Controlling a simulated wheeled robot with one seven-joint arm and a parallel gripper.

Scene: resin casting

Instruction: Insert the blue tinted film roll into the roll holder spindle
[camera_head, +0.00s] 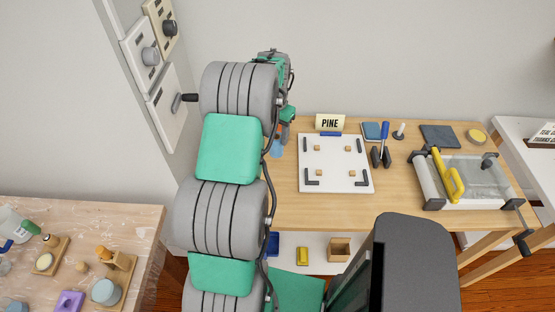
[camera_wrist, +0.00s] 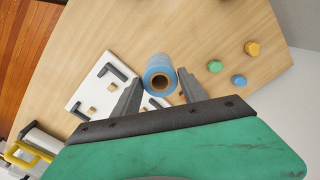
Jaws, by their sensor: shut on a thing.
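The blue tinted film roll (camera_wrist: 159,75) is a light blue cylinder with a brown hollow core, its open end facing the wrist camera. My gripper (camera_wrist: 158,93) is shut on it, one dark finger on each side. In the head view a bit of the light blue roll (camera_head: 277,148) shows beside my arm, over the table's left end; my fingers there are mostly hidden. No part is clearly labelled as the roll holder. A dark rod (camera_head: 185,98) sticks out from a white wall panel at left, and a small white upright peg (camera_head: 399,130) stands on the table; I cannot tell which is the spindle.
The wooden table (camera_head: 430,222) holds a white board (camera_head: 340,184) with dark brackets, a PINE sign (camera_head: 330,122) and a clamped frame with a yellow handle (camera_head: 448,179). Two more wall panels carry knobs (camera_head: 150,56). A cluttered bench (camera_head: 125,225) stands at left.

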